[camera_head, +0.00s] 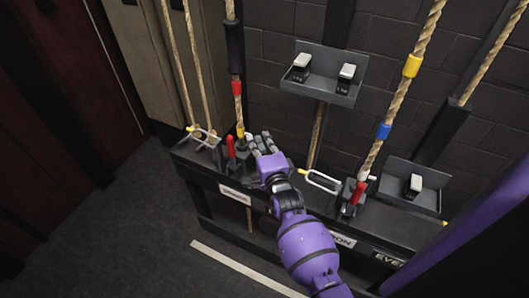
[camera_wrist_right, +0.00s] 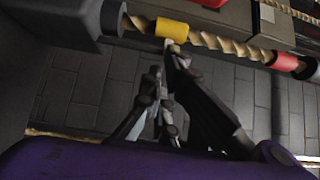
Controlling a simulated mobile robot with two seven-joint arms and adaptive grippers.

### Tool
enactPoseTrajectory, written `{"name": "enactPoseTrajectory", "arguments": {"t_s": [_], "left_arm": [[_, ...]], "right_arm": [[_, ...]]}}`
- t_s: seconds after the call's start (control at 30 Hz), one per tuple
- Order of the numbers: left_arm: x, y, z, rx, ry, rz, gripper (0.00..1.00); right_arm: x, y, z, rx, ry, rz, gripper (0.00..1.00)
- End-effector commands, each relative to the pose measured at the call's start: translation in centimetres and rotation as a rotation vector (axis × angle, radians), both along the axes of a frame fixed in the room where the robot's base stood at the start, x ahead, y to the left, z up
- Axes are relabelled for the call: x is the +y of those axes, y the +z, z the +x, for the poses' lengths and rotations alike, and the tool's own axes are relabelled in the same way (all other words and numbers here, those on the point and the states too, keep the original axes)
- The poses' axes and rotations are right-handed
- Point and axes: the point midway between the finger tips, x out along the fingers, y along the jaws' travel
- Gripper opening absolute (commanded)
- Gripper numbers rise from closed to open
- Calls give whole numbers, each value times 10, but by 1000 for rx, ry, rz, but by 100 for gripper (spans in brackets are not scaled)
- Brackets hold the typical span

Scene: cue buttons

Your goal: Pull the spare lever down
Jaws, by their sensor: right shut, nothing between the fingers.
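A red-handled lever (camera_head: 230,147) stands upright on the left part of the dark rail, behind a white label (camera_head: 235,193) whose word is too small to read surely. A second red-handled lever (camera_head: 357,194) stands further right, behind a label (camera_head: 342,241) ending in "ON". My right gripper (camera_head: 260,141) is just right of the left lever, close to a rope with a yellow band. In the right wrist view its fingers (camera_wrist_right: 170,62) are together and empty, with their tips near the rope's yellow band (camera_wrist_right: 172,29). My left gripper is out of view.
Ropes (camera_head: 373,155) with coloured bands run up from the rail. A white loop handle (camera_head: 322,181) lies between the levers. A grey box (camera_head: 322,79) with two light-topped switches hangs on the brick wall; another box (camera_head: 410,190) sits right. The floor at left is clear.

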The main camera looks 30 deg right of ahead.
Motion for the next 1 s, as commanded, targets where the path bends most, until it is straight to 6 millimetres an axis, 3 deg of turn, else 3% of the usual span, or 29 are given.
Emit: {"name": "enactPoseTrajectory", "arguments": {"t_s": [0.03, 0.2, 0.33, 1.0], "left_arm": [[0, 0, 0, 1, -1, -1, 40], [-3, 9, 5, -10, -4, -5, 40], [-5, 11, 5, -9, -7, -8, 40], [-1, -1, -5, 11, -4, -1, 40]], "right_arm": [[-2, 2, 11, -2, 0, 1, 0], [25, 2, 4, -1, -1, 6, 0], [35, 1, 2, 0, -1, 3, 0], [38, -4, -1, -20, 0, -30, 0]]}}
